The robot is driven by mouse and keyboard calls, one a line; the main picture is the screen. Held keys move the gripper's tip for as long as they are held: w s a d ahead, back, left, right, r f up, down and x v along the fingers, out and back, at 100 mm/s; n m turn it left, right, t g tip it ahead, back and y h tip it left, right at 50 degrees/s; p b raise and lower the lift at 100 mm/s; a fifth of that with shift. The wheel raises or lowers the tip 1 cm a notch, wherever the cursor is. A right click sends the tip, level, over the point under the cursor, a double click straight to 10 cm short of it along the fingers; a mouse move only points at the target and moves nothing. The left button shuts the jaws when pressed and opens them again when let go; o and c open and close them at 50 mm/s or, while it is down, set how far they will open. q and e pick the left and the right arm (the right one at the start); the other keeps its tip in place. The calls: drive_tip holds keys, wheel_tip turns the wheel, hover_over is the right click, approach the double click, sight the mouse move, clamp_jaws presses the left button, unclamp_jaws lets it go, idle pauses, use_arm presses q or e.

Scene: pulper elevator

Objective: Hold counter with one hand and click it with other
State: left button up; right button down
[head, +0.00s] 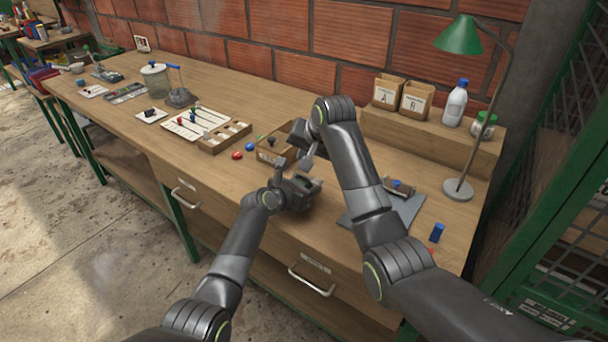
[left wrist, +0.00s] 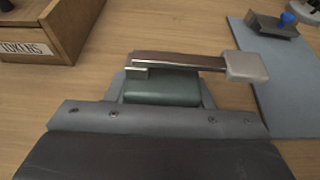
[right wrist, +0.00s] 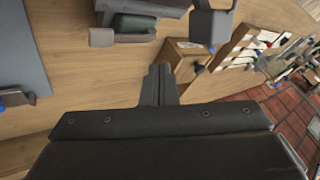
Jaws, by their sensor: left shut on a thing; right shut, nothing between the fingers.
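The counter (left wrist: 160,88) has a green body with a metal lever (left wrist: 175,62) that ends in a pale grey block (left wrist: 245,66). My left gripper (head: 299,188) is shut on the counter's body and holds it over the front of the workbench. In the head view the counter is mostly hidden by the grippers. In the right wrist view its lever end (right wrist: 102,37) shows near the top edge. My right gripper (head: 304,158) is shut and empty, just above and beyond my left one. In the right wrist view its closed fingers (right wrist: 158,84) are apart from the counter.
The wooden workbench (head: 150,118) carries a tokens box (left wrist: 38,28) behind the grippers. A blue-grey mat (head: 408,208) holds a small blue-knobbed device (head: 400,187) at right. A blue cylinder (head: 437,232) and a green lamp (head: 458,190) stand further right. A compartment tray (head: 224,136) lies left.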

sight(303, 175)
drive_tip(key=shift+f, duration=1.4)
drive_tip(key=shift+f, duration=0.1)
idle(0.9)
drive_tip(key=shift+f, duration=0.3)
drive_tip(key=shift+f, duration=0.25)
idle(0.5)
use_arm(q)
drive_tip(key=shift+s+d+r, duration=0.1)
drive_tip(key=shift+r, duration=0.1)
use_arm(e)
drive_tip(key=shift+s+d+f, duration=0.15)
drive_tip(key=shift+s+f, duration=0.1)
drive_tip(key=shift+f, duration=0.5)
use_arm(q)
drive_tip(key=shift+f, duration=0.1)
use_arm(e)
drive_tip(key=shift+w+a+r, duration=0.1)
drive_tip(key=shift+w+r, duration=0.05)
drive_tip(key=shift+r, duration=0.35)
drive_tip(key=shift+w+a+r, duration=0.1)
drive_tip(key=shift+r, duration=0.65)
use_arm(q)
drive_tip(key=shift+f, duration=0.1)
